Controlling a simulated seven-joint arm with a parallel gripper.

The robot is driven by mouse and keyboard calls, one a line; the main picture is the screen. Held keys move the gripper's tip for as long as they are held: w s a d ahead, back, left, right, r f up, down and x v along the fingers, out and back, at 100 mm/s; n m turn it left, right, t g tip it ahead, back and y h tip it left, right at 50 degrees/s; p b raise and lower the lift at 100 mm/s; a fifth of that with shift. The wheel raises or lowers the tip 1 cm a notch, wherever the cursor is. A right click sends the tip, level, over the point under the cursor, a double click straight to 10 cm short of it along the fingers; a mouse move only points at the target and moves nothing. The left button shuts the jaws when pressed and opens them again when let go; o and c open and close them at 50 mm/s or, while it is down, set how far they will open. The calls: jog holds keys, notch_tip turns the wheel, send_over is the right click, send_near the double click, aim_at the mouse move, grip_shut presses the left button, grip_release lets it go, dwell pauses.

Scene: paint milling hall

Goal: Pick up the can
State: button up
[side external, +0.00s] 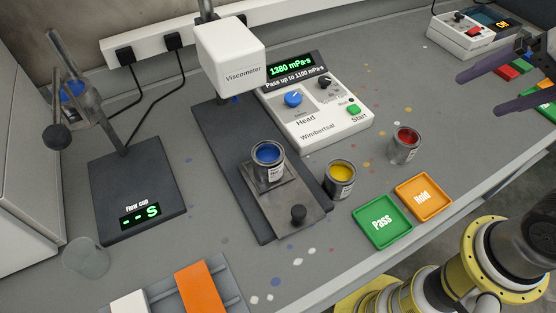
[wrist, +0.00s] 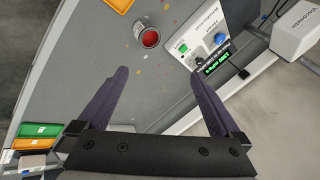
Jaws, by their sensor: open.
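Three small metal cans of paint are in the side view. The can of blue paint (side external: 268,160) stands on the plate under the viscometer head (side external: 230,60). The can of yellow paint (side external: 340,180) stands on the bench beside that plate. The can of red paint (side external: 405,146) stands to its right; it also shows in the wrist view (wrist: 148,38), beyond my fingertips and roughly between their lines. My gripper (side external: 480,92) is open and empty at the upper right, apart from every can. Its two dark fingers also show in the wrist view (wrist: 158,72).
A green Pass tray (side external: 382,238) and an orange Hold tray (side external: 424,208) lie near the front edge. The Wimbertsal control box (side external: 320,110) is behind the cans, its display reading 1380 mPa·s. A flow cup stand (side external: 130,190) is left. A switch box (side external: 465,42) is at the back right.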

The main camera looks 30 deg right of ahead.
jog(key=w+a+r+m+y, duration=0.2)
jog(key=w+a+r+m, duration=0.1)
jog(key=w+a+m, duration=0.3)
jog(key=m+g+y, duration=0.1)
jog(key=m+g, duration=0.4)
send_over(268, 158)
jog(key=s+d, duration=0.1)
jog(key=s, duration=0.2)
jog(key=f, duration=1.5)
jog(key=shift+s+d+f, duration=0.2)
jog(key=shift+f, duration=0.15)
jog(key=shift+w+x, duration=0.15)
jog(key=shift+x, duration=1.4)
jog(key=shift+w+x, duration=0.15)
jog(key=shift+x, duration=1.4)
jog(key=shift+a+r, duration=0.1)
jog(key=shift+r, duration=0.1)
jog(key=c, duration=1.5)
jog(key=shift+r, duration=0.1)
